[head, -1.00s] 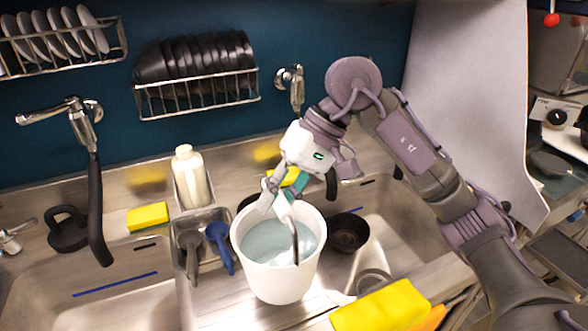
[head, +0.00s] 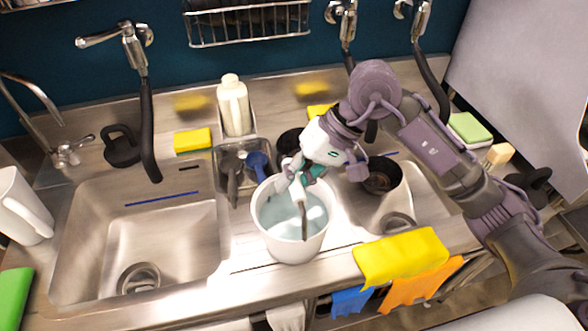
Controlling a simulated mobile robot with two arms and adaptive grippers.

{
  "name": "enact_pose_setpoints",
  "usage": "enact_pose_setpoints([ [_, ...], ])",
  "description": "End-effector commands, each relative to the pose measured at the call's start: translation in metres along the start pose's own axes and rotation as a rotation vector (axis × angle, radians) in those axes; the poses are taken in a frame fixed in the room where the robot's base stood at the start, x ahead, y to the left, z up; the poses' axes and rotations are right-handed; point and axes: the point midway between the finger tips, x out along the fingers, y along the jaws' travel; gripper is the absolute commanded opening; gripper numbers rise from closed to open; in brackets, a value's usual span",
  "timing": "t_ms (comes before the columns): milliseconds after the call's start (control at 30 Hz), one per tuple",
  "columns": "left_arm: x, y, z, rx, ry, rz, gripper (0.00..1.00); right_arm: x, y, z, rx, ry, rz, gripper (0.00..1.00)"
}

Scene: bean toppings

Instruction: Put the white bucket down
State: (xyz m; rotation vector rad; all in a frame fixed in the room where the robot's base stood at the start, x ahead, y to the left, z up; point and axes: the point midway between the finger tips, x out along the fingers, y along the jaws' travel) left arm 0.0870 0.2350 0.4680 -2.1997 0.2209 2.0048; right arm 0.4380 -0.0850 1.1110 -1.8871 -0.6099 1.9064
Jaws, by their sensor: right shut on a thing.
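The white bucket (head: 290,246) is upright at the centre of the sink unit, between the left basin and the right basin. Its pale bluish inside shows, with a dark, thin handle-like piece within. My right gripper (head: 298,186) is at the bucket's back rim, shut on the bucket. The fingertips are partly hidden by the gripper body. I cannot tell whether the bucket's base touches the steel surface. My left gripper is not in view.
The left basin (head: 182,240) is empty, with a drain. Behind the bucket stand a caddy (head: 229,158) with brushes, a white bottle (head: 234,104) and a yellow sponge (head: 193,139). A dark bowl (head: 381,176) is right of it. Yellow cloth (head: 400,257) hangs on the front edge.

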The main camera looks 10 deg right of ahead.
Motion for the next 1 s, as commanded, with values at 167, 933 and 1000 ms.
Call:
enact_pose_setpoints([
  [167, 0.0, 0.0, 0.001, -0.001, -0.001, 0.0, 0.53, -0.002, -0.002, -0.001, -0.003, 0.005, -0.006, 0.0],
  [933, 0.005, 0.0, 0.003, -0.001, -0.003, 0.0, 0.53, -0.007, 0.001, -0.001, 0.0, 0.003, 0.001, 0.48],
  [1000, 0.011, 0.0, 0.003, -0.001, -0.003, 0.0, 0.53, -0.018, 0.002, -0.001, 0.0, 0.005, 0.002, 0.48],
])
